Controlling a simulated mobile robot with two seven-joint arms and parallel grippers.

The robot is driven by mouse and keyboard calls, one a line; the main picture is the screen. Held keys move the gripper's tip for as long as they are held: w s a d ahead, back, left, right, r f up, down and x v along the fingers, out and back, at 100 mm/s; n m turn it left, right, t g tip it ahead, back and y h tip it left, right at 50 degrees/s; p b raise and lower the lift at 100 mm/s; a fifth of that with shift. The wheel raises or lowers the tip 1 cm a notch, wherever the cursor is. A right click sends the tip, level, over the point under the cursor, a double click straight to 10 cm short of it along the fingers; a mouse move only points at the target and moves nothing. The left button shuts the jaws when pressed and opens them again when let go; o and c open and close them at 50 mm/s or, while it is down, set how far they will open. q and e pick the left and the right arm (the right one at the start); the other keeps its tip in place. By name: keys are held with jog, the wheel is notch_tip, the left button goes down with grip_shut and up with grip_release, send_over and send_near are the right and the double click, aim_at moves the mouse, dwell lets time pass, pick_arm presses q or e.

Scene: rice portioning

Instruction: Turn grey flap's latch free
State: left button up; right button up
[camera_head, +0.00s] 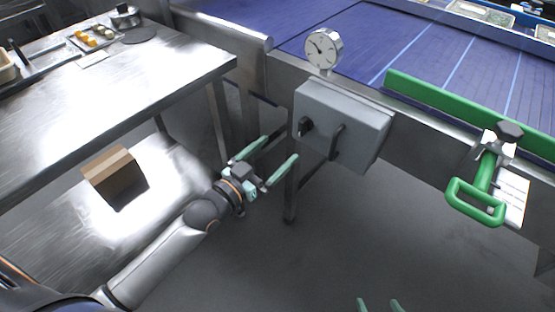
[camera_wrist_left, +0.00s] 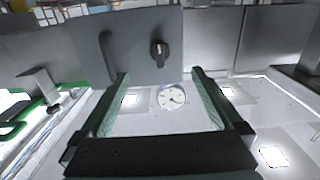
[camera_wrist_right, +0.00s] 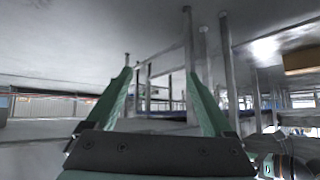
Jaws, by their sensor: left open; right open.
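The grey flap (camera_head: 341,125) is the front of a grey box on the conveyor's side, below a round dial. It carries a dark latch knob (camera_head: 306,127) at its left and a dark bar handle (camera_head: 337,142) right of it. The left wrist view shows the flap (camera_wrist_left: 133,38), the latch (camera_wrist_left: 159,50) and the handle (camera_wrist_left: 107,56) upside down. My left gripper (camera_head: 265,163) is open and empty, left of the flap and apart from the latch. My right gripper (camera_head: 380,304) is open and empty at the bottom edge; its wrist view (camera_wrist_right: 160,85) shows nothing between the fingers.
The dial gauge (camera_head: 323,48) stands above the box. A green handle (camera_head: 476,205) and a green rail (camera_head: 450,107) lie to the right along the blue conveyor (camera_head: 350,38). A steel table (camera_head: 130,80) is at left, with a cardboard box (camera_head: 114,175) on its lower shelf. Floor before the flap is clear.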

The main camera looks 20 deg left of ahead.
aim_at(300, 130)
pick_arm(q)
jog(key=b+x, duration=0.2)
jog(key=x, duration=0.2)
jog(key=shift+w+d, duration=0.1)
jog(key=shift+w, duration=0.25)
jog(key=b+x, duration=0.1)
jog(key=x, duration=0.4)
jog(key=shift+w, duration=0.1)
pick_arm(e)
jog(key=w+r+n+t, duration=0.1)
jog(key=w+r+t, duration=0.2)
jog(key=r, duration=0.4)
jog(key=w+r+t+y, duration=0.1)
jog(key=w+r+t, duration=0.3)
jog(key=r, duration=0.3)
jog(key=shift+w+r+n, duration=0.35)
jog(key=shift+n, duration=0.05)
pick_arm(q)
grip_shut()
